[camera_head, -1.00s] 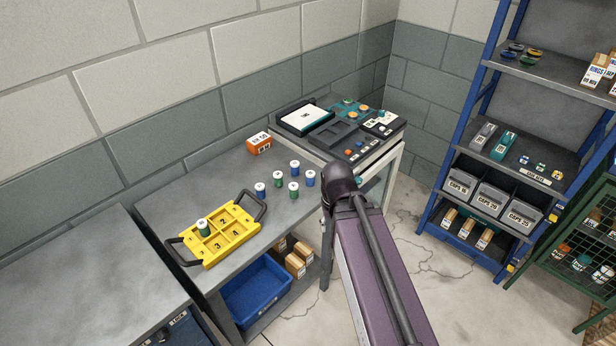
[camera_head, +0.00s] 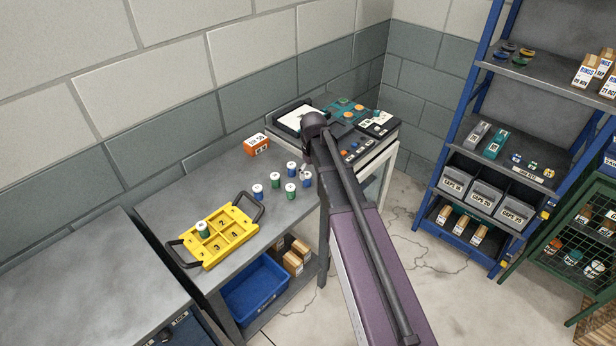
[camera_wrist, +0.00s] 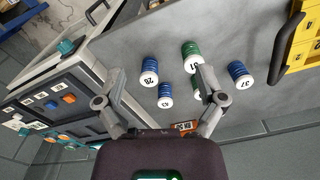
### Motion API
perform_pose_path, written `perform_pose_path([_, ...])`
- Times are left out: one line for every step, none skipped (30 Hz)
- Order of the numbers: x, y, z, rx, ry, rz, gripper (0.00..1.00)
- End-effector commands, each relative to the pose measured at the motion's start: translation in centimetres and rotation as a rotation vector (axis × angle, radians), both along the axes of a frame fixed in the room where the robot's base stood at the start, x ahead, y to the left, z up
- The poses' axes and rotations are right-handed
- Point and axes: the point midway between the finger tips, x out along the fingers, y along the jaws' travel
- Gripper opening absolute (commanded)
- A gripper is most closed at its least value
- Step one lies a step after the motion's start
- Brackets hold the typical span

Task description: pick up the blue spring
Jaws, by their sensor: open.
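Three blue springs stand on the grey bench: one at the left (camera_head: 258,192), one at the back (camera_head: 292,169) and one at the right (camera_head: 307,178). In the wrist view blue springs show at left (camera_wrist: 149,73), lower middle (camera_wrist: 165,95) and right (camera_wrist: 240,74). Two green springs (camera_head: 276,180) (camera_head: 290,193) stand among them. In the wrist view one green spring (camera_wrist: 190,57) is clear and the other is partly behind a finger. My gripper (camera_wrist: 162,76) is open and empty, its fingers spread above the group. Which blue spring is meant, I cannot tell.
A yellow tray (camera_head: 211,261) with black handles holds a green spring (camera_head: 203,231) in one numbered compartment. An orange box (camera_head: 257,144) stands by the wall. A panel unit (camera_head: 374,145) stands to the right. A blue bin (camera_head: 256,290) sits below. Bare bench lies around the springs.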

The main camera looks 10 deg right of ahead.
Motion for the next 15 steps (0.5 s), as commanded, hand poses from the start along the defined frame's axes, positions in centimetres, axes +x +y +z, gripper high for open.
perform_pose_path([3.1, 0.0, 0.7, 0.000, 0.000, 0.024, 0.89])
perform_pose_path([4.1, 0.0, 0.9, 0.000, 0.000, 0.040, 0.89])
perform_pose_path([5.4, 0.0, 1.0, 0.000, 0.000, 0.059, 0.89])
perform_pose_path([6.2, 0.0, 1.2, 0.000, 0.000, 0.072, 0.89])
perform_pose_path([7.0, 0.0, 1.3, 0.000, 0.000, 0.083, 0.89])
perform_pose_path([7.8, 0.0, 1.4, 0.000, 0.000, 0.098, 0.89])
perform_pose_path([8.4, 0.0, 1.5, 0.001, 0.000, 0.106, 0.89])
perform_pose_path([8.8, 0.0, 1.5, 0.001, 0.000, 0.114, 0.89])
perform_pose_path([9.3, -0.1, 1.6, 0.001, 0.000, 0.123, 0.89])
perform_pose_path([9.5, -0.1, 1.6, 0.001, 0.000, 0.128, 0.89])
perform_pose_path([9.7, -0.1, 1.6, 0.001, 0.000, 0.131, 0.89])
perform_pose_path([9.8, -0.1, 1.7, 0.001, 0.000, 0.134, 0.89])
perform_pose_path([9.9, -0.1, 1.7, 0.001, 0.000, 0.136, 0.89])
perform_pose_path([9.9, -0.1, 1.6, 0.001, 0.000, 0.137, 0.89])
perform_pose_path([9.9, -0.1, 1.6, 0.001, 0.000, 0.137, 0.89])
